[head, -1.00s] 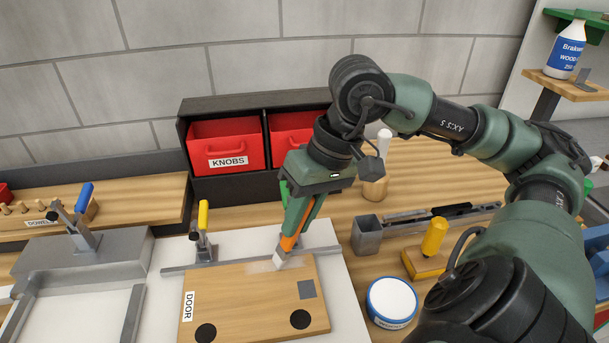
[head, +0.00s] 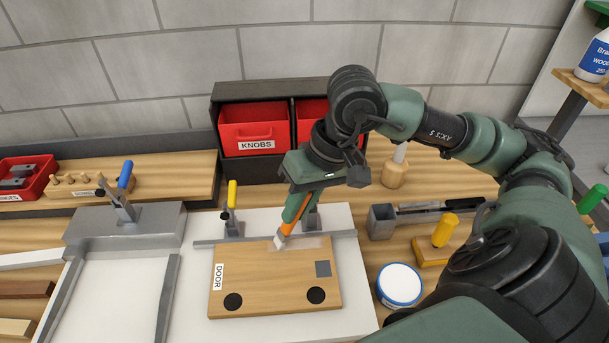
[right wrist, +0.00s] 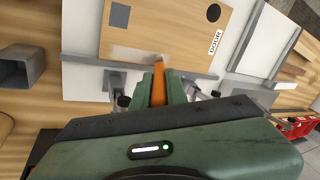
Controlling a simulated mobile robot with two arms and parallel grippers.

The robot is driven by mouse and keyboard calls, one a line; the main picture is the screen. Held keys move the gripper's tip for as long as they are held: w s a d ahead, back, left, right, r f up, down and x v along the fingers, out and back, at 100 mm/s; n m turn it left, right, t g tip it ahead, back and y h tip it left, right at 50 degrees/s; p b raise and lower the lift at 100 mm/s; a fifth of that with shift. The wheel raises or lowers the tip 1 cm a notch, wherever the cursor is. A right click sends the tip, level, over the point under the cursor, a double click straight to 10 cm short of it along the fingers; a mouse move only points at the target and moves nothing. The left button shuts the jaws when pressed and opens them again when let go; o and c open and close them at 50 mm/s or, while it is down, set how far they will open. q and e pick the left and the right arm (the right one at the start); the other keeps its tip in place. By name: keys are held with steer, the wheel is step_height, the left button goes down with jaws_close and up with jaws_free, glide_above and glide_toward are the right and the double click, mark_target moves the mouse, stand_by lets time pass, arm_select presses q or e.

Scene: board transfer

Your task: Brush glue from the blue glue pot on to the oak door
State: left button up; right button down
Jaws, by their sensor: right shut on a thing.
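The oak door (head: 255,281) lies flat on a white board, with a DOOR label, two dark discs and a grey square. My right gripper (head: 299,210) is shut on the orange handle of a brush (head: 296,228), pointing down over the door's far edge. Its pale bristles (head: 281,242) appear to touch the wood there. A whitish smear (head: 307,243) runs along that edge, right of the bristles. The right wrist view shows the handle (right wrist: 159,84) and the door (right wrist: 165,32); the bristles are hard to make out. The blue glue pot (head: 399,286), white on top, stands right of the board.
A metal fence with a yellow-handled clamp (head: 232,208) borders the door's far side. A grey square cup (head: 381,221) and a yellow-knobbed block (head: 442,240) stand right. Red KNOBS bins (head: 254,128) are behind. An empty grey-framed fixture (head: 120,290) lies left.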

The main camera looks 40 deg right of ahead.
steer(key=shift+w+a+r, duration=0.2)
steer(key=shift+w+a, duration=0.1)
steer(key=shift+a, duration=0.2)
steer(key=shift+w+a+f, duration=0.1)
steer(key=shift+w+a, duration=0.15)
steer(key=w+a, duration=0.4)
steer(key=a, duration=0.3)
steer(key=shift+w+f+b, duration=0.2)
steer(key=shift+w+b, duration=0.1)
steer(key=shift+w, duration=0.05)
step_height(320, 180, up, 6)
steer(key=p, duration=0.2)
stand_by(0.4)
steer(key=shift+r, duration=0.1)
